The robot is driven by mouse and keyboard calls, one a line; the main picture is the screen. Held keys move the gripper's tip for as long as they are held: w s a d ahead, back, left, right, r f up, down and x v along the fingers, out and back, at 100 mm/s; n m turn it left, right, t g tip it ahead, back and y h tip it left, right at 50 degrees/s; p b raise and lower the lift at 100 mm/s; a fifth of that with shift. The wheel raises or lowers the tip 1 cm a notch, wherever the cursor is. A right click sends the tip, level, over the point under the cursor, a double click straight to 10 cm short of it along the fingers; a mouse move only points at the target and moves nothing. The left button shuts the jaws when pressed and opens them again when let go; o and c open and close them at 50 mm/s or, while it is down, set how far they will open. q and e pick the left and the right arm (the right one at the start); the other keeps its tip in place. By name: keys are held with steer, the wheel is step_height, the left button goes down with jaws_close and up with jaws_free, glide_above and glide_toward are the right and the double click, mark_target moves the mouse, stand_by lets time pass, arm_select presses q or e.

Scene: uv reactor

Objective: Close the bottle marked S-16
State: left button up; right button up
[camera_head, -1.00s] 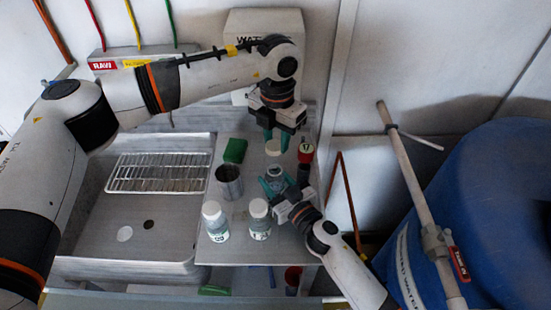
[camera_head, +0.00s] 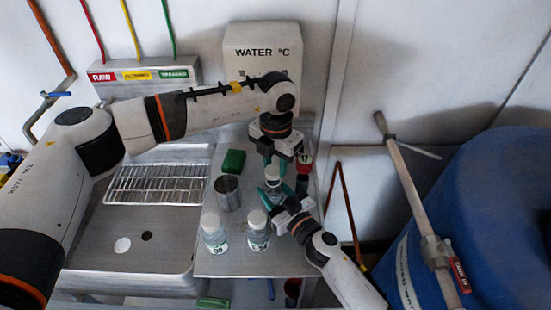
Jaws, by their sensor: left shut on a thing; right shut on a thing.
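A small clear bottle (camera_head: 273,184) stands on the steel side shelf, with my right gripper (camera_head: 275,195) shut around its body from the front right. Its label cannot be read here. My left gripper (camera_head: 275,164) is above it, pointing down, and is shut on a white cap (camera_head: 272,171). The cap is at the bottle's mouth. I cannot tell whether it touches or is threaded on, as the fingers partly hide it.
Two white-capped bottles, the left one (camera_head: 214,233) and the right one (camera_head: 258,231), stand in front. A steel beaker (camera_head: 228,193) and a green block (camera_head: 233,161) are left. A red-capped bottle (camera_head: 305,164) stands close right. A sink with a wire rack (camera_head: 157,184) lies left.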

arm_select(q)
steer(key=shift+f, duration=0.35)
steer(key=shift+f, duration=0.55)
stand_by(0.3)
